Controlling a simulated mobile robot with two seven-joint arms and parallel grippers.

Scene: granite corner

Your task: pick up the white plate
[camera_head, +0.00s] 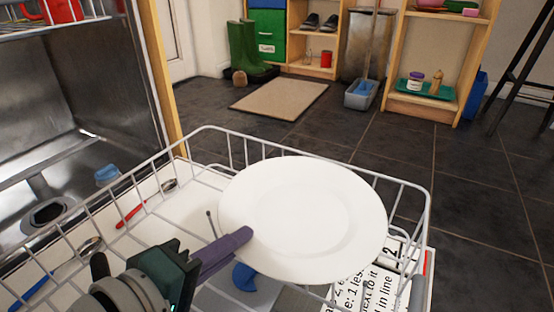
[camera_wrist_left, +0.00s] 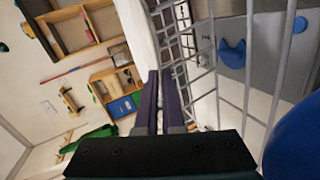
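The white plate (camera_head: 305,215) is over the right part of the wire dishwasher rack (camera_head: 215,128) in the head view, its face tilted toward me. My left gripper (camera_head: 245,238) comes in from the lower left, with its purple fingers at the plate's left rim. In the left wrist view the fingers (camera_wrist_left: 164,90) are close together, with a thin pale strip between them. The plate shows there as a narrow white band (camera_wrist_left: 137,35) beyond the fingertips. The fingers look shut on the rim. My right gripper is in neither view.
A blue piece (camera_head: 244,277) lies under the plate, and a printed board (camera_head: 375,285) is at the rack's lower right. The steel dishwasher tub (camera_head: 60,120) is at the left. Beyond the rack is open dark floor with a beige mat (camera_head: 281,98), green boots (camera_head: 247,52) and wooden shelves (camera_head: 440,60).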

